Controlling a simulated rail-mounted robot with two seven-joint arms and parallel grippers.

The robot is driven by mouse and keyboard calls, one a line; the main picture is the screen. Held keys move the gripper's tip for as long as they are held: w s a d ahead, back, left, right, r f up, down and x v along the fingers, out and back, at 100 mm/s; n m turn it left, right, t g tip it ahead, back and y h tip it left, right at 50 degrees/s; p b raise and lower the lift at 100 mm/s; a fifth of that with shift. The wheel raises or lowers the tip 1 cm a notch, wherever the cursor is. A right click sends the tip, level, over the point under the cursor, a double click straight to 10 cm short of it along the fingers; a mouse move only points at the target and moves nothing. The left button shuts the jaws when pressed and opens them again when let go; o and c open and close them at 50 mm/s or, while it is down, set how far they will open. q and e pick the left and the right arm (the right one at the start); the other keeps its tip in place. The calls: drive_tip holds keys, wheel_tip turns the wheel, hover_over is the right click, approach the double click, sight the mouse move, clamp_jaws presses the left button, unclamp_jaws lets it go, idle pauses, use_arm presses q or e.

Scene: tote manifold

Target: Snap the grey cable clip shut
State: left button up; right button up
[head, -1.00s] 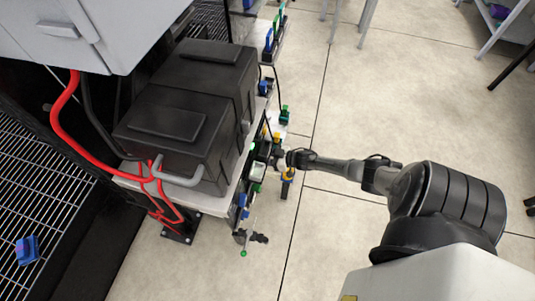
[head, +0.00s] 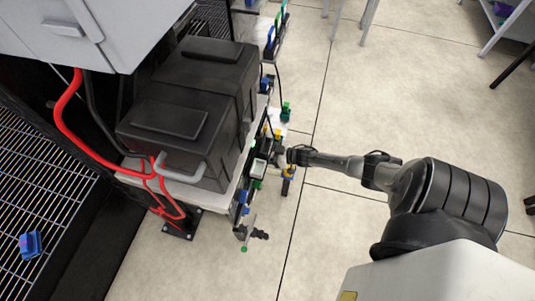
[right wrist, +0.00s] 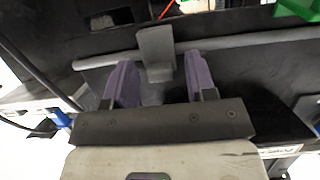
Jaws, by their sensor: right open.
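The grey cable clip (right wrist: 156,52) shows in the right wrist view as an upright flat grey flap at the grey cable (right wrist: 235,42). I cannot tell whether the clip is latched. My right gripper (right wrist: 160,78) is open, with its two purple fingers on either side of the clip's lower part and a gap to each side. Whether a finger touches the cable is unclear. In the head view my right gripper (head: 281,156) is at the front edge of the rack, and the clip is too small to make out there. My left gripper is not in view.
Black boxes (head: 180,118) with a grey handle stand on the pale shelf. Red hoses (head: 66,130) hang at the left. Small coloured fittings line the shelf's front edge, including a green one (head: 286,111). A blue object (head: 30,244) lies on the wire grating.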

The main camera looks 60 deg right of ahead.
drive_tip(key=p+v, duration=0.4)
drive_tip(key=v, duration=0.9)
drive_tip(key=shift+s, duration=0.35)
drive_tip(key=shift+d+r, duration=0.1)
drive_tip(key=shift+d, duration=0.05)
